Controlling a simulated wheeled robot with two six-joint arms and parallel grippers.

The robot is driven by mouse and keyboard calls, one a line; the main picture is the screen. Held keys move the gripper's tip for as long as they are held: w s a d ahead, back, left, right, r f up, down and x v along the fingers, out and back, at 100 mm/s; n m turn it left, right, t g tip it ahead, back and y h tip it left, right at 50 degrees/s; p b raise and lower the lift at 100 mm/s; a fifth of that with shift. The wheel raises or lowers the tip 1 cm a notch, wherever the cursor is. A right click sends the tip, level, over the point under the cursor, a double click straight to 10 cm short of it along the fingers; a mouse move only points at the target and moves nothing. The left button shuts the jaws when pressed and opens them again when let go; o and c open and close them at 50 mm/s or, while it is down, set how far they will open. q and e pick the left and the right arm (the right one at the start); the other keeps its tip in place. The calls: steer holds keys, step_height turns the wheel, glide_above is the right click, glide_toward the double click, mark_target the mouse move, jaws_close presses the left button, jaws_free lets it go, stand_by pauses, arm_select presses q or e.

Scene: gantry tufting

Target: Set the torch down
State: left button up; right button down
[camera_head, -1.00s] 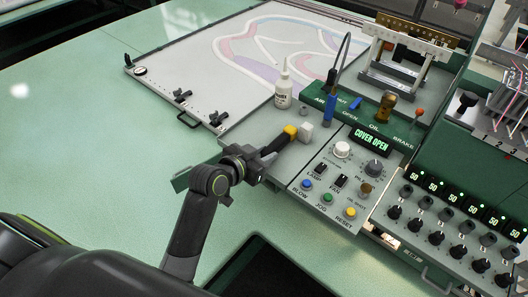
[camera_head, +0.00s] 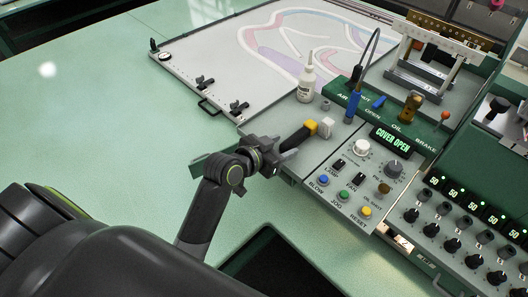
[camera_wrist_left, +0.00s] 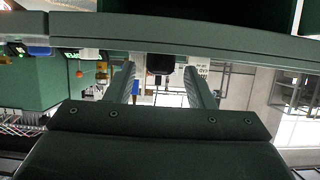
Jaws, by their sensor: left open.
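The torch (camera_head: 298,136), with a black handle and a yellow head, appears to lie on the grey console deck (camera_head: 276,122) in the head view. Its head points away from me toward a small white block (camera_head: 326,128); I cannot tell whether they touch. My left gripper (camera_head: 283,146) is open at the near end of the handle. In the left wrist view, the two fingers of my left gripper (camera_wrist_left: 160,78) stand apart, with a dark end, probably the torch's (camera_wrist_left: 160,62), showing between and beyond them. My right gripper is not in view.
A white bottle (camera_head: 306,84) and a blue-handled tool (camera_head: 352,105) stand behind the torch. A button panel (camera_head: 350,178) with knobs and a "COVER OPEN" display (camera_head: 391,139) lies to its right. The pale green table (camera_head: 100,110) at left is clear.

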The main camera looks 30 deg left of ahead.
arm_select(q)
steer(key=b+v, duration=0.1)
steer(key=v, duration=1)
steer(key=shift+s, duration=0.1)
